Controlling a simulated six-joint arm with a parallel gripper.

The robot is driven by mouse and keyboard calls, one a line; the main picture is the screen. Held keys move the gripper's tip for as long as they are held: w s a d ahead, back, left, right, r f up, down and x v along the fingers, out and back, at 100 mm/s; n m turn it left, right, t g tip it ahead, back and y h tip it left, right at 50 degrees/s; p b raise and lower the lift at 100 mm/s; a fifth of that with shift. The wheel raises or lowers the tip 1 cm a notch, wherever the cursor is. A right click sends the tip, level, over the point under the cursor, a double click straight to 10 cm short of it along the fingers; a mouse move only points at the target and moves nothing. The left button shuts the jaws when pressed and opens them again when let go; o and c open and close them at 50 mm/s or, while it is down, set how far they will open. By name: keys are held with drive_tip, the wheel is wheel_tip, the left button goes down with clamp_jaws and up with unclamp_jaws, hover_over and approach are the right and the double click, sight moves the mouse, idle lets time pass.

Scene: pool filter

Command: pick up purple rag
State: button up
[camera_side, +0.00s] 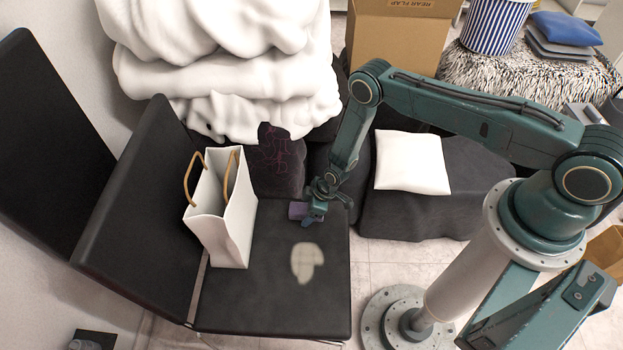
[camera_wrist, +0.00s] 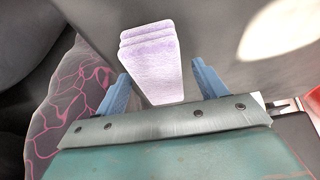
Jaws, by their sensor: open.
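The purple rag (camera_side: 297,210) is a small folded block on the dark chair seat (camera_side: 270,305) in the side view, near the seat's back edge. In the wrist view the rag (camera_wrist: 150,55) looks pale lilac and layered, and its near end lies between the two blue fingers. My gripper (camera_side: 312,217) is right at the rag in the side view. In the wrist view my gripper (camera_wrist: 162,90) is open, with a gap on each side of the rag. The exact height of the fingers above the seat is hard to tell.
A white paper bag (camera_side: 225,220) with tan handles stands left of the rag. A dark cushion with pink lines (camera_side: 275,160) is close behind it, also in the wrist view (camera_wrist: 65,110).

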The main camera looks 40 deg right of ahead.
drive_tip(key=shift+c, duration=0.4)
drive_tip(key=c, duration=1)
drive_tip(key=shift+r, duration=0.15)
wheel_tip(320, 180, up, 20)
drive_tip(key=shift+f, duration=0.15)
idle(0.4)
idle(0.3)
